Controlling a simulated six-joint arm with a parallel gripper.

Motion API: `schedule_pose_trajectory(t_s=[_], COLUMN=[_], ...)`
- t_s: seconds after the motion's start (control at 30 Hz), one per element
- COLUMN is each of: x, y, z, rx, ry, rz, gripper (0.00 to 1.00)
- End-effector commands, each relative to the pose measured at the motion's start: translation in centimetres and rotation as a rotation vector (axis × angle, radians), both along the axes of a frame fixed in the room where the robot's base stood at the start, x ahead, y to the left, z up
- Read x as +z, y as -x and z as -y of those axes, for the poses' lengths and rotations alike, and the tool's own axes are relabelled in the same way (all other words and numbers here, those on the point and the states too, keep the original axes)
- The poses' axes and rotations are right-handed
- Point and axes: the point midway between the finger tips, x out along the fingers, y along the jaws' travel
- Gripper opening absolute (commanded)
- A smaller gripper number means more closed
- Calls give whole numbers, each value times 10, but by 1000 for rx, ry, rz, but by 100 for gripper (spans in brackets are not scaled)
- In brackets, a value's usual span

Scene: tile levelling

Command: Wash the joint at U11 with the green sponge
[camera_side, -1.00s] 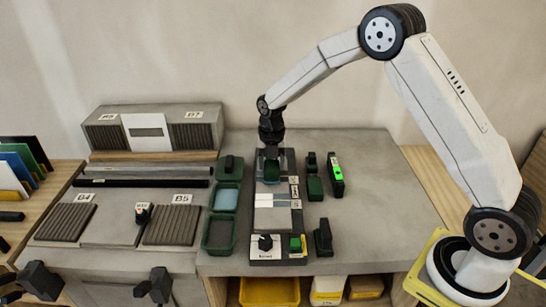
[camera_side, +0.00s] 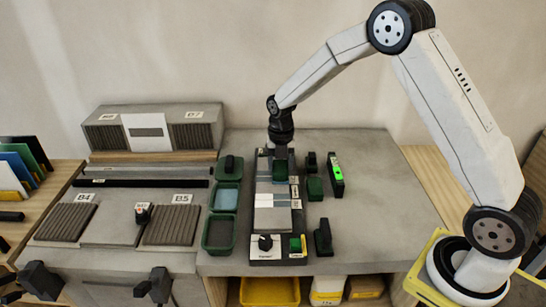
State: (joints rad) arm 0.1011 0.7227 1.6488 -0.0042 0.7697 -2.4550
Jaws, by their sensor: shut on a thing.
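My gripper (camera_side: 281,150) is at the far part of the narrow tile board (camera_side: 263,212) and points straight down. It is shut on a dark green block, the green sponge (camera_side: 280,171), which is low over the board's right side. I cannot tell whether the sponge touches the surface. The label U11 is too small to make out, and the joint under the sponge is hidden.
Left of the board stand green trays, one with pale blue water (camera_side: 226,199) and one dark (camera_side: 219,234). Right of it are dark green blocks (camera_side: 315,187) and a device with a bright green display (camera_side: 336,175). The bench's right side is clear.

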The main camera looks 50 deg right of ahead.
Motion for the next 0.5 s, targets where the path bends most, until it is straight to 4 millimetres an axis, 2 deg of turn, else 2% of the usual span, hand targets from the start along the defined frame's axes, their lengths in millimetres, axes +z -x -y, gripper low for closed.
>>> schedule_pose_trajectory(t_s=[0.5], x=[1], y=[15], z=[14], rx=[-2], ry=[0], rz=[-4], gripper=[8])
